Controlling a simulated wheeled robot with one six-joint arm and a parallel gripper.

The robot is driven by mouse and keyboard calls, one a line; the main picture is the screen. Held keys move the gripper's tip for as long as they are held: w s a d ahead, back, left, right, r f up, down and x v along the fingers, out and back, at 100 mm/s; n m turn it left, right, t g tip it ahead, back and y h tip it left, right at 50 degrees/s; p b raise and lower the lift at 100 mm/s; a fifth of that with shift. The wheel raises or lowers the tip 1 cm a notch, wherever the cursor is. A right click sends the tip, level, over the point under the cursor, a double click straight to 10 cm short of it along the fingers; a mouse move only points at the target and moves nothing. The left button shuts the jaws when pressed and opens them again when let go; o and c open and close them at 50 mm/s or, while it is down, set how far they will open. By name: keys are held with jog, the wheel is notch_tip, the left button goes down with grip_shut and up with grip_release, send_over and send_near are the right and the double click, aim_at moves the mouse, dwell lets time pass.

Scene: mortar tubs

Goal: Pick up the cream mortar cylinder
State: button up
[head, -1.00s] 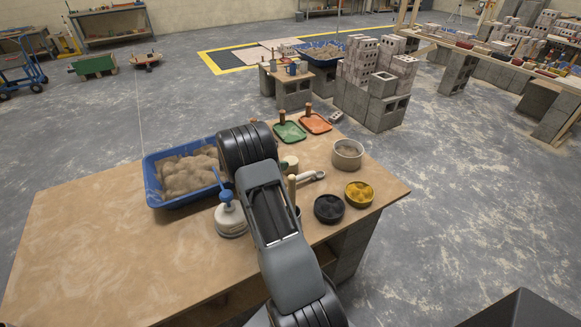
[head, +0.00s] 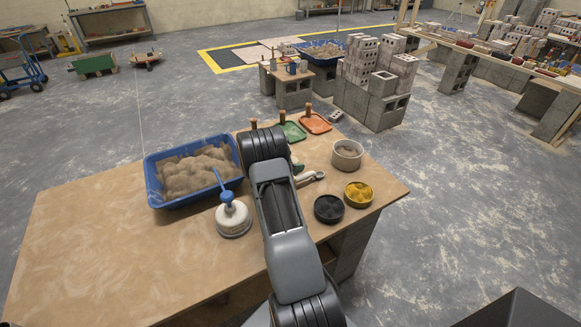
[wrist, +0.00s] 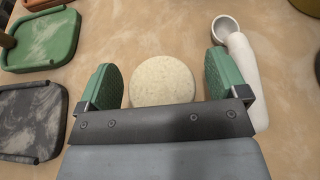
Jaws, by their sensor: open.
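The cream mortar cylinder (wrist: 163,80) shows in the wrist view as a round, speckled pale top. It lies between the two green finger pads of my gripper (wrist: 160,76). The jaws are open, with a gap on each side of the cylinder, wider on the right. Its lower edge is covered by the dark gripper bar, and I cannot tell its height. In the head view my arm hides the cylinder, and only a bit of a green finger shows beside the arm.
A white scoop (wrist: 230,30) lies close right of the cylinder. A green tray (wrist: 40,38) and a dark tray (wrist: 28,120) are to the left.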

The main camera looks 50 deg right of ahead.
jog(key=shift+c, duration=0.3)
jog(key=c, duration=1.1)
jog(key=shift+c, duration=0.3)
jog(key=shift+r, duration=0.15)
